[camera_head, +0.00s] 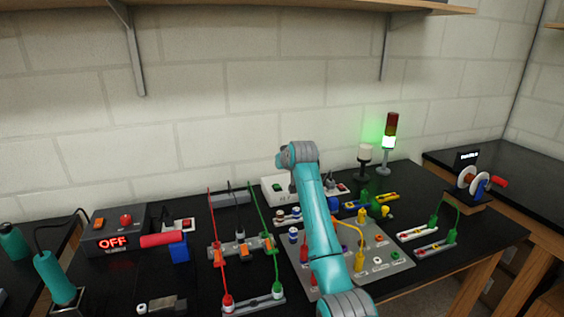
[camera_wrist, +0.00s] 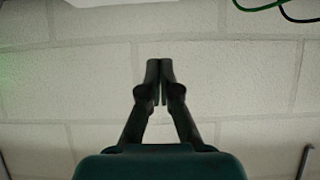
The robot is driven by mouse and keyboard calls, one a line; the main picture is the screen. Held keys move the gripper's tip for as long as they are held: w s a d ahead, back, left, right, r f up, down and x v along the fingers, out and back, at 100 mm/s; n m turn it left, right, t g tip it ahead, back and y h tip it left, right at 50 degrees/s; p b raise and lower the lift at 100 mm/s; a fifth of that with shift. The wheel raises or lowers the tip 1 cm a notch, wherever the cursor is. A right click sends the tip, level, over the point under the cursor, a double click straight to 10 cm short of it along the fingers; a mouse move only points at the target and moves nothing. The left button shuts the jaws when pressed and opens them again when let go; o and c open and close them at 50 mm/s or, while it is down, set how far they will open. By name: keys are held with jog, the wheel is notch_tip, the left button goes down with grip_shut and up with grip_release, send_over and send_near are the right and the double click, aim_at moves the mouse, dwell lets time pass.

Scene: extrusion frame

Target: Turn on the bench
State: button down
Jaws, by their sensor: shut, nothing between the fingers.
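My gripper (camera_wrist: 159,68) is shut and empty in the wrist view, its fingers together in front of the pale block wall. In the head view my arm stands over the middle of the bench (camera_head: 345,297), and the fingers cannot be made out. A white box (camera_head: 272,195) with a green button (camera_head: 276,187) sits at the back of the bench, partly hidden by my arm. A red button (camera_head: 342,187) shows just right of the arm. A signal tower (camera_head: 388,145) at the back right glows green below a dark red section.
A grey unit (camera_head: 105,240) reading OFF stands at the left, beside a small box with a red switch (camera_head: 187,224). Red and green leads (camera_head: 258,215) rise left of my arm. A grey board (camera_head: 395,255) with coloured plugs lies around it. A shelf (camera_head: 260,17) hangs above.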

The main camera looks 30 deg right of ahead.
jog(key=shift+s+a+r, duration=0.15)
jog(key=shift+s+r, duration=0.35)
jog(key=shift+s+a+r, duration=0.15)
jog(key=shift+s+r, duration=0.3)
jog(key=shift+r, duration=0.05)
